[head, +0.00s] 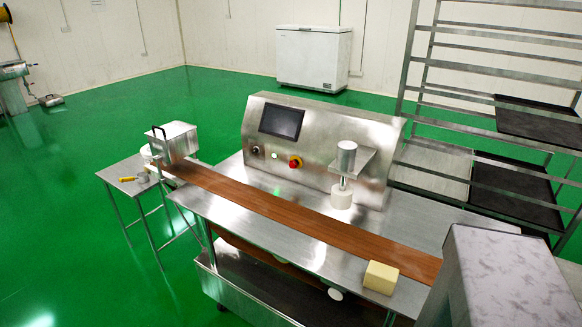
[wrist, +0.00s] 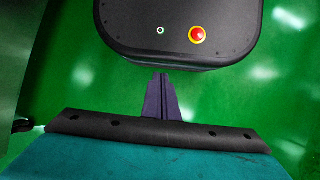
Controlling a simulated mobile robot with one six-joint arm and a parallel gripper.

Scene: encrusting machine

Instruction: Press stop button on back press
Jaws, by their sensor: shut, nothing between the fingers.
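In the wrist view a dark panel with rounded corners hangs at the top. It bears a red stop button (wrist: 197,35) with a yellow ring, and a small green-ringed button (wrist: 160,30) to its left. My gripper (wrist: 161,76) is shut and empty, its tips just below the panel's lower edge in the picture. The tips sit below and left of the red button; I cannot tell the depth gap. The head view does not show my gripper. There, a steel machine (head: 310,145) has a similar red and yellow button (head: 295,162) beside a green light.
A brown conveyor belt (head: 290,218) runs along the steel table, with a pale block (head: 381,277) at its right end. A rack with dark trays (head: 515,194) stands at the right. A white chest freezer (head: 313,57) stands at the back wall. Green floor is open at left.

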